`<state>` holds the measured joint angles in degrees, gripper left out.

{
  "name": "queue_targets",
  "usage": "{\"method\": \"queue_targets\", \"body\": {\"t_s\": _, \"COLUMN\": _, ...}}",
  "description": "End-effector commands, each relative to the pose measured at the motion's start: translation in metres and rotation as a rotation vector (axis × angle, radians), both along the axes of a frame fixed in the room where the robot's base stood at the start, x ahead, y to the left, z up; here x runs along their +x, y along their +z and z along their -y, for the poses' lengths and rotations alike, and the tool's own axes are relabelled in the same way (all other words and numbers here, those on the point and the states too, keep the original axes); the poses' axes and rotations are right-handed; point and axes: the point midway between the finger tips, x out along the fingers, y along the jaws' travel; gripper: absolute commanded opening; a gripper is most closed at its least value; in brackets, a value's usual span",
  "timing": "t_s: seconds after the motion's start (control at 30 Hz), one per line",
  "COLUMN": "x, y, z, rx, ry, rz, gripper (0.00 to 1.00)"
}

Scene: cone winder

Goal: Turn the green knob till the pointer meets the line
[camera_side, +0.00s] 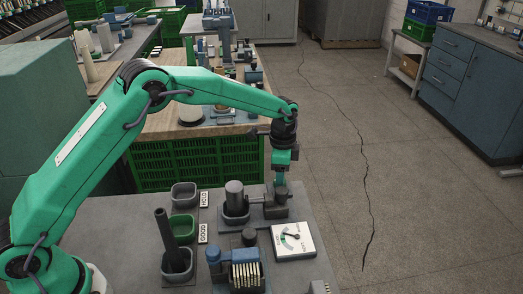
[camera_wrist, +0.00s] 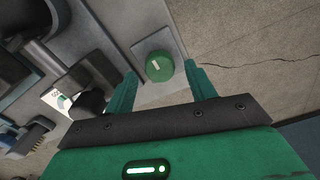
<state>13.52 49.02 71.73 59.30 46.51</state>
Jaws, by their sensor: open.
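The green knob (camera_wrist: 159,66) shows in the wrist view as a round cap with a pale bar mark, on a grey plate. My gripper (camera_side: 280,181) is open above it, with one finger on each side of the knob in the wrist view. I cannot tell whether the fingers touch it. In the side view the knob is hidden by my gripper and the parts around it. The white dial (camera_side: 293,241) has a green patch and a dark pointer. It shows partly in the wrist view (camera_wrist: 57,99), behind a dark knob. The pointer's gap to the line is too small to read.
A dark round knob (camera_side: 249,237) stands left of the dial. A grey cylinder (camera_side: 234,194), a dark rod (camera_side: 165,231), a green cup (camera_side: 183,227) and a brush-like block (camera_side: 246,275) crowd the bench. Open floor lies to the right.

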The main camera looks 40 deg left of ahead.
Motion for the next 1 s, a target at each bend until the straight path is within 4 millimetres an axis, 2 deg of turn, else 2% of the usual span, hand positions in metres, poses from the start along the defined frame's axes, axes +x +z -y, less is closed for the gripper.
{"method": "queue_targets", "body": {"t_s": 0.2, "x": 0.0, "y": -0.013, "z": 0.0, "rx": 0.0, "ry": 0.0, "rz": 0.0, "gripper": 0.55}}
{"method": "queue_targets", "body": {"t_s": 0.5, "x": 0.0, "y": -0.015, "z": 0.0, "rx": 0.0, "ry": 0.0, "rz": 0.001, "gripper": 0.55}}
{"method": "queue_targets", "body": {"t_s": 0.73, "x": 0.0, "y": -0.014, "z": 0.0, "rx": 0.0, "ry": 0.0, "rz": 0.001, "gripper": 0.1}}
{"method": "queue_targets", "body": {"t_s": 1.0, "x": 0.0, "y": -0.014, "z": 0.0, "rx": 0.0, "ry": 0.038, "rz": 0.0, "gripper": 0.11}}
